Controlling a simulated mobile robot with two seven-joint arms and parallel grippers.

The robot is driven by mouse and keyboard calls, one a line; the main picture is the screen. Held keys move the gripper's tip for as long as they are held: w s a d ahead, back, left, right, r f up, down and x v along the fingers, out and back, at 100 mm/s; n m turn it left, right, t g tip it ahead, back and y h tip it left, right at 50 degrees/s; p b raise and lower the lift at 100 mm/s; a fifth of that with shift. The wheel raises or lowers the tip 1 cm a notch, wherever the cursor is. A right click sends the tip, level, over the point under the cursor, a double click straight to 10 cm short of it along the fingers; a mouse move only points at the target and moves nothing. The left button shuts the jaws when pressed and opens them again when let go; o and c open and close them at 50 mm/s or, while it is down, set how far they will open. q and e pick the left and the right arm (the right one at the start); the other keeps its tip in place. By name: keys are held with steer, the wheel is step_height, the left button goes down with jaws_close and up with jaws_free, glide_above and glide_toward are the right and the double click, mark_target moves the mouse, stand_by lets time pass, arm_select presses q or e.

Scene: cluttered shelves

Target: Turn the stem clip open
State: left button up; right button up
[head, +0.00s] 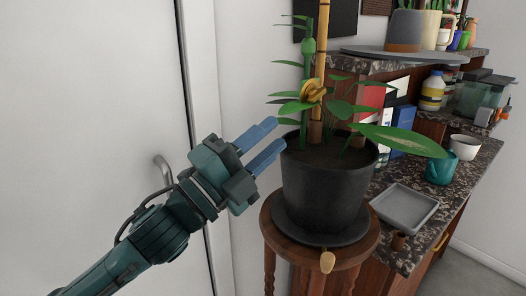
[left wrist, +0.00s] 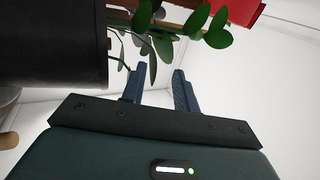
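A yellow stem clip (head: 312,91) sits around the plant's stem, beside the tall bamboo-like stake (head: 322,40), above the soil. The plant grows in a dark grey pot (head: 325,190), whose side also shows in the left wrist view (left wrist: 50,45). My left gripper (head: 278,136) is open and empty, left of the pot's rim and lower left of the clip. Its two blue fingers (left wrist: 158,85) stand apart in the left wrist view, with green leaves beyond them. I cannot make out the clip in that view. My right gripper is not in view.
The pot stands on a dark saucer on a round wooden stool (head: 283,245). A counter at the right holds a grey tray (head: 405,207), a teal pot (head: 441,168) and a white bowl (head: 465,146). A white door (head: 95,110) is at the left. Leaves spread around the clip.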

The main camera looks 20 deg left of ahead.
arm_select(q)
steer(key=shift+s+a+f, duration=0.1)
steer(key=shift+s+a, duration=0.1)
steer(key=shift+s, duration=0.1)
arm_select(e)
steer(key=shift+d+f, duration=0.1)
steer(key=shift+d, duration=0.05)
